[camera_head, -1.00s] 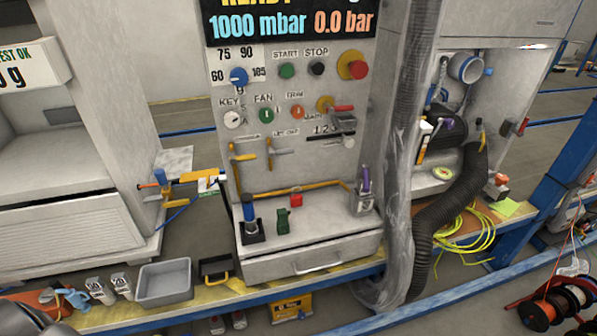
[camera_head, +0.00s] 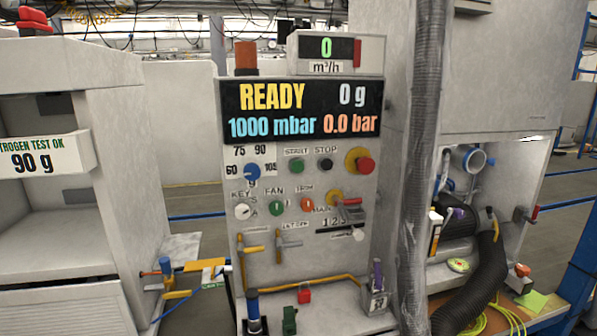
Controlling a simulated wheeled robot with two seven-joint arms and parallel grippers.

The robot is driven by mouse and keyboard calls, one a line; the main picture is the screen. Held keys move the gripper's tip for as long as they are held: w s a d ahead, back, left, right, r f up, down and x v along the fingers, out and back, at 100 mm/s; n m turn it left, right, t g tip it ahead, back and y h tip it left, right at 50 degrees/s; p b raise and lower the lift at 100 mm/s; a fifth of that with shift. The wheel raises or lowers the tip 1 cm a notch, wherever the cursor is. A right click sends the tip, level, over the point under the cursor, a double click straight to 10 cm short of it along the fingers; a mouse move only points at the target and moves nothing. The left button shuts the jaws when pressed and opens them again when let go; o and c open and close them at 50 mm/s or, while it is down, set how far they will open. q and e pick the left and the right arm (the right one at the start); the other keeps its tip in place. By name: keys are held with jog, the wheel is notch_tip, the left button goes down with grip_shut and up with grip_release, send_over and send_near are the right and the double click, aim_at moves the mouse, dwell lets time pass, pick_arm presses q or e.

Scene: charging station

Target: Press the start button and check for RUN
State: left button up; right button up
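The green start button (camera_head: 296,165) sits on the upright grey control panel (camera_head: 345,240), under a label reading START. A black stop button (camera_head: 326,164) is to its right, and a red knob on a yellow base (camera_head: 364,163) is further right. The display (camera_head: 303,111) above reads READY, 0 g, 1000 mbar and 0.0 bar. A small box on top (camera_head: 327,49) reads 0 m³/h. The word RUN does not show. Neither of my grippers is in view.
A blue selector (camera_head: 252,170), a key switch (camera_head: 242,211) and a red-handled main switch (camera_head: 347,200) share the panel. A ribbed grey hose (camera_head: 424,150) hangs just right of it. A cabinet at left has a sign (camera_head: 40,157) reading 90 g.

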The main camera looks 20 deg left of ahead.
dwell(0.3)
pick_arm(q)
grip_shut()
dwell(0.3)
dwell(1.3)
